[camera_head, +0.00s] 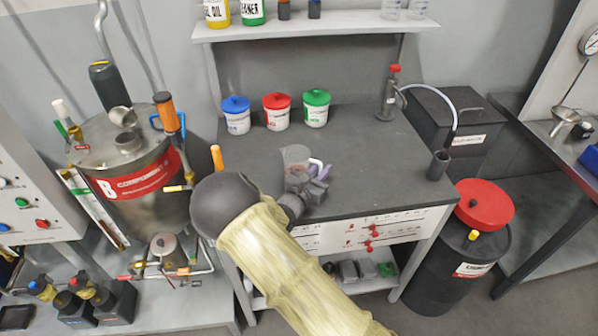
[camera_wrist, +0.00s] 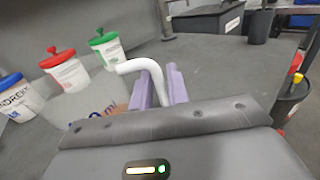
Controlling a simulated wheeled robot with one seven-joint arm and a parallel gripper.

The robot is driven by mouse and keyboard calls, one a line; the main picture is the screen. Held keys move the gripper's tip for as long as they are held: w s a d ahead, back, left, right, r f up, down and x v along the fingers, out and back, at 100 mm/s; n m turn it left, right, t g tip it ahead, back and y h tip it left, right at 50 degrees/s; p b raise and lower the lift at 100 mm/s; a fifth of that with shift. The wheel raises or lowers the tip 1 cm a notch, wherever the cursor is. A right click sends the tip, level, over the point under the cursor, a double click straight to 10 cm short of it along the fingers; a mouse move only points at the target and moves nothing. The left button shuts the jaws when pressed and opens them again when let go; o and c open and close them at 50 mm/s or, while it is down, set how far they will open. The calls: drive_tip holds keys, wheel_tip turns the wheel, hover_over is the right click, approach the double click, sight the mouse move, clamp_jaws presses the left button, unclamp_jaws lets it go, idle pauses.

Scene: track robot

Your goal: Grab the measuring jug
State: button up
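The measuring jug (camera_head: 296,156) is a clear, greyish vessel with a white handle. It stands on the dark workbench, near its front edge in the head view. In the wrist view its see-through body (camera_wrist: 88,103) is at the left, and its white handle (camera_wrist: 135,66) bends down between the two purple fingers. My gripper (camera_head: 319,168) is at the right side of the jug. In the wrist view the fingers (camera_wrist: 162,88) are close together with the handle filling the narrow gap. The lower part of the jug is hidden by my gripper.
Tubs with blue (camera_head: 236,104), red (camera_head: 277,100) and green (camera_head: 316,97) lids stand behind the jug. A steel tank (camera_head: 130,165) is at the left. The bench's middle right is clear.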

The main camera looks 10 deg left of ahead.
clamp_jaws()
drive_tip(key=shift+r, duration=0.25)
drive_tip(key=shift+r+b, duration=0.3)
drive_tip(key=shift+r, duration=4.45)
